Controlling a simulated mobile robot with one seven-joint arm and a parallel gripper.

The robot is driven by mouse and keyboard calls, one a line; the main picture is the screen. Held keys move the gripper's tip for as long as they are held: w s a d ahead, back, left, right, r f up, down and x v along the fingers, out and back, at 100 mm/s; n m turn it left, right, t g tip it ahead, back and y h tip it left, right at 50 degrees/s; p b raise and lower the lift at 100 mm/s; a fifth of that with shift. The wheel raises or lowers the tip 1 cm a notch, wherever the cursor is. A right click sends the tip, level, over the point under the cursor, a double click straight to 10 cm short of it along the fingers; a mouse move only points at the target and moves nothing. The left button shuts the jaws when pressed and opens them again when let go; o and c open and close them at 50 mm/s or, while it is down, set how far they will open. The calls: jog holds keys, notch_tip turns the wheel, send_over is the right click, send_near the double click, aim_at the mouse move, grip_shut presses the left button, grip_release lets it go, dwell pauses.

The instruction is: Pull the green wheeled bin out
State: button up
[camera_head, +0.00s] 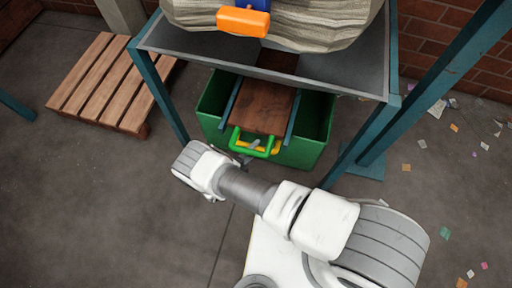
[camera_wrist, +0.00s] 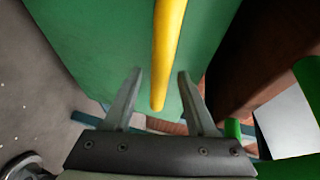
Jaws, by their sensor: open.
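The green bin (camera_head: 300,152) stands on the floor under the belt frame, its front end showing. A yellow bar (camera_head: 272,150) runs across that end, beside a bright green handle (camera_head: 236,139) on a brown board. My gripper (camera_head: 246,158) is at the bin's front by the yellow bar, partly hidden by my wrist. In the wrist view, my gripper (camera_wrist: 160,75) is open, with the yellow bar (camera_wrist: 168,45) showing between its two fingers and the green bin wall (camera_wrist: 95,35) behind. Contact with the bar cannot be told. The bin's wheels are hidden.
The brown board (camera_head: 262,105) lies over the bin's middle between blue rails. Teal legs (camera_head: 160,95) of the grey belt frame (camera_head: 330,78) flank the bin. A wooden pallet (camera_head: 105,80) lies at left. Floor at front left is clear; paper scraps lie at right.

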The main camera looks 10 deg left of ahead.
jog(key=shift+x, duration=0.75)
grip_shut()
dwell(0.9)
